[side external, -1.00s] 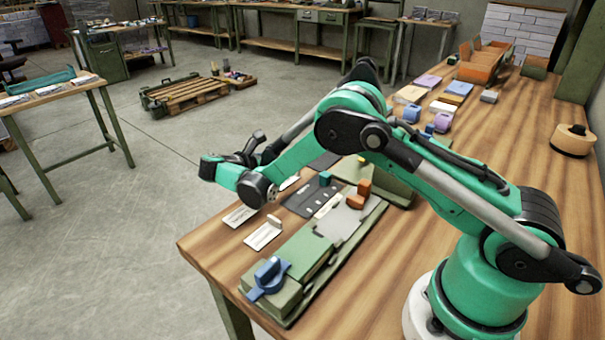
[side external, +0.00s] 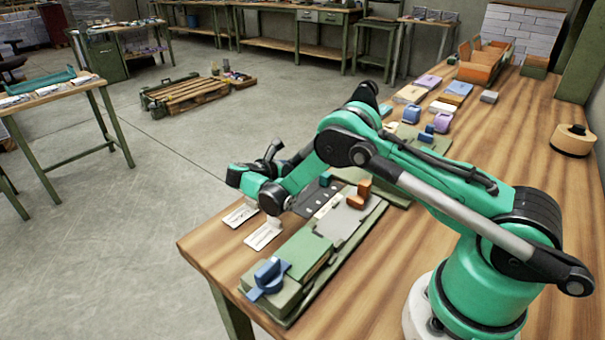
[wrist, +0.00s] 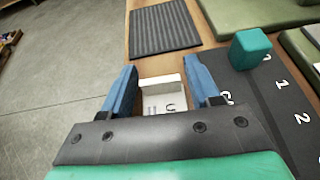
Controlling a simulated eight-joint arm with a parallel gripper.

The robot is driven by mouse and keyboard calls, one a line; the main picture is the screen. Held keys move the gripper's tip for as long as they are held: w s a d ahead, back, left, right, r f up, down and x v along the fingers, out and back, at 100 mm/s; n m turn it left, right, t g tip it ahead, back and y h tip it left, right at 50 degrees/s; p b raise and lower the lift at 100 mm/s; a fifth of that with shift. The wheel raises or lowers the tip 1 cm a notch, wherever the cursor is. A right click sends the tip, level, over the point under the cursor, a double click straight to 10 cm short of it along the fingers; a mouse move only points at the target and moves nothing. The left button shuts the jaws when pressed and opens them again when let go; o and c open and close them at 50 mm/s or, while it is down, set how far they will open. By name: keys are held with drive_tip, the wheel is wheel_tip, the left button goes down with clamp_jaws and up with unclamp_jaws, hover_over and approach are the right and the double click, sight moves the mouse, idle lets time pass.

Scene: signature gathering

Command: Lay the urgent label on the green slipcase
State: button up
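In the wrist view a white label (wrist: 161,97) with an upright tab and a dark "U" lies between my gripper's (wrist: 162,82) two blue fingers. The fingers stand apart, with gaps beside the tab. Only part of the lettering shows, so I cannot read the whole word. In the side view my wrist is low over the label row, and hides the fingertips and this label. A green block like a slipcase (side external: 306,253) lies at the near end of the table, beside a blue clamp-like piece (side external: 267,277).
Two other white labels (side external: 263,234) lie near the table's left edge. A dark numbered strip (wrist: 282,100) with a teal block (wrist: 250,48) is right of my gripper. A ribbed dark mat (wrist: 165,28) lies beyond. An orange-brown piece (side external: 358,193) stands by a grey plate (side external: 345,222).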

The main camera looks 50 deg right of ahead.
clamp_jaws()
drive_tip(key=shift+r, duration=0.1)
drive_tip(key=shift+r, duration=0.55)
wheel_tip(320, 180, up, 19)
drive_tip(key=n+t, duration=0.1)
drive_tip(key=s+a+r+n+t+y, duration=0.1)
drive_tip(key=a+r+n+t+y, duration=0.2)
drive_tip(key=a+n+t, duration=0.3)
drive_tip(key=s+a+r+n+t+y, duration=0.2)
drive_tip(key=a+r+n+t+y, duration=0.2)
drive_tip(key=a+n+t+y, duration=0.2)
drive_tip(key=shift+s+a+r+n+t+y, duration=0.15)
drive_tip(key=shift+a+r+n+t+y, duration=0.15)
drive_tip(key=shift+a+n, duration=0.85)
drive_tip(key=shift+f, duration=0.1)
